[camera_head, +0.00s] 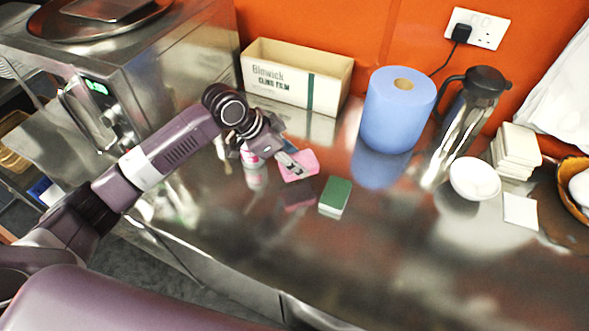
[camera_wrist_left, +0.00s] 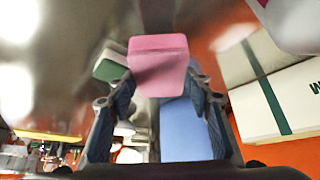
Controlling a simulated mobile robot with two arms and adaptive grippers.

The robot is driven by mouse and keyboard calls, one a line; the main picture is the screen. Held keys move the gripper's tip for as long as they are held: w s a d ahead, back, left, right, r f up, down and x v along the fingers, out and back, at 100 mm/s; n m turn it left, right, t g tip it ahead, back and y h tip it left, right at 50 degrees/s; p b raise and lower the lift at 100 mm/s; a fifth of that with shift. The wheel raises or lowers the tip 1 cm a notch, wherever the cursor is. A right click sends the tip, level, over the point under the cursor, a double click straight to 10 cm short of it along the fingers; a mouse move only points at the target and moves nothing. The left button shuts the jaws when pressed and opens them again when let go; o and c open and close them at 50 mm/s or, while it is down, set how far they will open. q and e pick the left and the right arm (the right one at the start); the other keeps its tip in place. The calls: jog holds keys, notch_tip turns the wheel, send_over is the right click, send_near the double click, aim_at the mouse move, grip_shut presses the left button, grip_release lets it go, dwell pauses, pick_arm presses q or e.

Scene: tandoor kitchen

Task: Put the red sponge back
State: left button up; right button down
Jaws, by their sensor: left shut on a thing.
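The red sponge, which looks pink (camera_head: 300,165), is held between the fingers of my left gripper (camera_head: 288,160). In the left wrist view the sponge (camera_wrist_left: 158,62) sits between the two fingers (camera_wrist_left: 160,92), its pink face toward the camera. A pink reflection shows below it on the steel, apart from it, so the sponge appears to be above the counter. A green sponge with a pale lower layer (camera_head: 336,193) lies on the counter to its right; it also shows in the left wrist view (camera_wrist_left: 110,66). My right gripper is in neither view.
A pink and white container (camera_head: 254,172) stands partly hidden by my left gripper. Behind are a cling film box (camera_head: 290,78) and a blue paper roll (camera_head: 397,112). A steel jug (camera_head: 465,118) and white bowl (camera_head: 475,179) stand right. The front counter (camera_head: 410,265) is clear.

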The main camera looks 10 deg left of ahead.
pick_arm(q)
jog(key=shift+f, duration=0.85)
notch_tip(320, 180, down, 3)
jog(key=shift+s+f+p, duration=0.1)
jog(key=shift+f+p, duration=0.1)
jog(key=shift+p, duration=0.25)
jog(key=shift+f, duration=0.45)
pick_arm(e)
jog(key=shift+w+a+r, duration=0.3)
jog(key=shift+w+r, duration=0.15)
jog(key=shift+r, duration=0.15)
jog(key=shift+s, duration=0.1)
pick_arm(q)
jog(key=o, duration=1)
jog(key=shift+f, duration=0.1)
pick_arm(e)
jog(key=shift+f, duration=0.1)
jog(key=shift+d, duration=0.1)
